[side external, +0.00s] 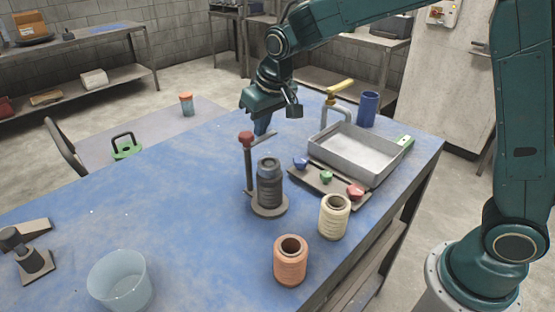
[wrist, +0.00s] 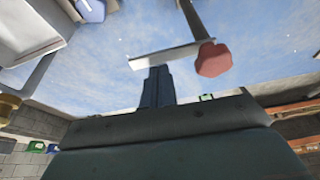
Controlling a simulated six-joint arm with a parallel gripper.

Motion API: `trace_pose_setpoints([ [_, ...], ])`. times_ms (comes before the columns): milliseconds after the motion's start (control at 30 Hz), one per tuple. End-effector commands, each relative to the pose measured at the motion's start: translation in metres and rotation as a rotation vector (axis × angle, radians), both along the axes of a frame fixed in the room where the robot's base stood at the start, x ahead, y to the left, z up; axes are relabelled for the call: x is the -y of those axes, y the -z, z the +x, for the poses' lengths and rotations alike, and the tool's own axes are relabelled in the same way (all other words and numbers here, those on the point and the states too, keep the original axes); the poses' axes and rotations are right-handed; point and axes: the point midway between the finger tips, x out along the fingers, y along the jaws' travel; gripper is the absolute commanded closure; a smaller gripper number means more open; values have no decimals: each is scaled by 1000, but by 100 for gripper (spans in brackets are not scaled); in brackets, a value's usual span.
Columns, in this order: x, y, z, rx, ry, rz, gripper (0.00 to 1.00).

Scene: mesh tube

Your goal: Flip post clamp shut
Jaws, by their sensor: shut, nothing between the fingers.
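The post clamp has a thin dark post (side external: 248,172) with a red knob (side external: 246,138) on top and a thin flat arm (side external: 264,139) sticking out beside the knob. The post rises from a round base (side external: 269,209) next to a dark ribbed tube (side external: 270,182) standing upright. My gripper (side external: 262,128) is shut and empty, pointing down just behind the flat arm. The wrist view shows the shut fingers (wrist: 157,85) close to the flat arm (wrist: 165,54), with the red knob (wrist: 213,60) to their right. I cannot tell whether they touch the arm.
A grey tray (side external: 358,155), a tap (side external: 336,100) and a board of coloured knobs (side external: 326,177) lie to the right. A cream spool (side external: 334,217) and an orange spool (side external: 290,262) stand in front. The table's left middle is clear.

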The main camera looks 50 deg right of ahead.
Motion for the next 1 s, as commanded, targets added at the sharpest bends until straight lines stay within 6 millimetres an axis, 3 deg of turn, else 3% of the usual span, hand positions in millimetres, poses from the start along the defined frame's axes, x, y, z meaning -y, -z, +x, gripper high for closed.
trace_pose_setpoints([
  [633,1,0,-6,-2,99,-1,100],
  [1000,0,0,-19,0,335,-1,100],
])
